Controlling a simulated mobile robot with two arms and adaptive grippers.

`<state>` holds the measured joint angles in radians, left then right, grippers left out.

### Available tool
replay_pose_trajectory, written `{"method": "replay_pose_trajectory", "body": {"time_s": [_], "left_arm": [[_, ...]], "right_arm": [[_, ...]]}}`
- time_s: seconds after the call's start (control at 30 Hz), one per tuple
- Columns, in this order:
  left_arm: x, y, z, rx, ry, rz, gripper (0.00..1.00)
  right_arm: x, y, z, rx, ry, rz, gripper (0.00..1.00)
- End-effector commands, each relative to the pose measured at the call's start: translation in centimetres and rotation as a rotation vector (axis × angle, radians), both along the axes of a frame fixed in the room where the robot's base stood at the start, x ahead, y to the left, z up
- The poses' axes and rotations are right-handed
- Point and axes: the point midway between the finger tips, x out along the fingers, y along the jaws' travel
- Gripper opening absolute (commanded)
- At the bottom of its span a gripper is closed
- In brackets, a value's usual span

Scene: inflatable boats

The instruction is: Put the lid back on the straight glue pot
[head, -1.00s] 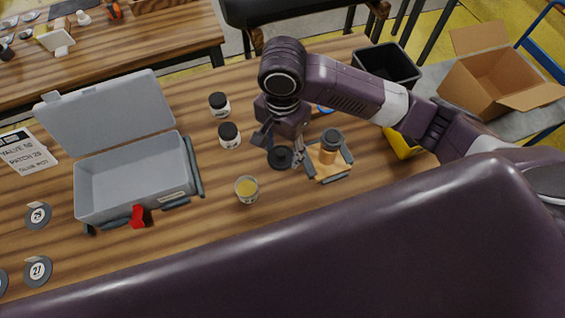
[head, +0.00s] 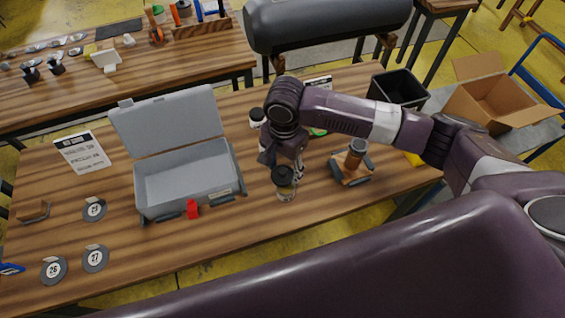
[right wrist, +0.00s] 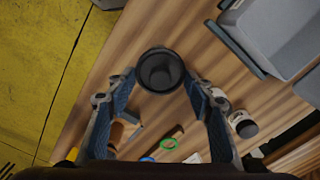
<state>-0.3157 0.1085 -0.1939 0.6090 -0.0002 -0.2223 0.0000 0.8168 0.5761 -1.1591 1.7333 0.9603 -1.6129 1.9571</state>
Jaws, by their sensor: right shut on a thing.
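My right gripper (head: 295,172) is shut on the black round lid (head: 283,175). In the right wrist view the lid (right wrist: 160,72) sits between the fingertips of the right gripper (right wrist: 160,84). The pot is hidden under the lid in the right wrist view. My left gripper is not in view.
An open grey case (head: 190,178) with a red latch stands left of the pot. A dark-lidded jar (head: 257,117) stands behind my gripper. Table (head: 235,235) in front is clear.

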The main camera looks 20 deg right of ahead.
Motion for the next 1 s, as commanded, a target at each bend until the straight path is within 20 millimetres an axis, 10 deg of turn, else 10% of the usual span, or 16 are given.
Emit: {"method": "replay_pose_trajectory", "body": {"time_s": [0.17, 0.43, 1.0], "left_arm": [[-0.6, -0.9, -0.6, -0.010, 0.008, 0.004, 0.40], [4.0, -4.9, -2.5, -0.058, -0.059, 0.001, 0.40], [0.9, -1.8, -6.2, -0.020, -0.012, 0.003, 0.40]], "right_arm": [[0.2, -0.3, -0.8, -0.004, -0.003, 0.000, 0.35], [0.2, -0.3, -2.4, -0.004, -0.003, 0.001, 0.35], [0.2, -0.3, -6.1, -0.003, -0.001, 0.000, 0.35]]}}
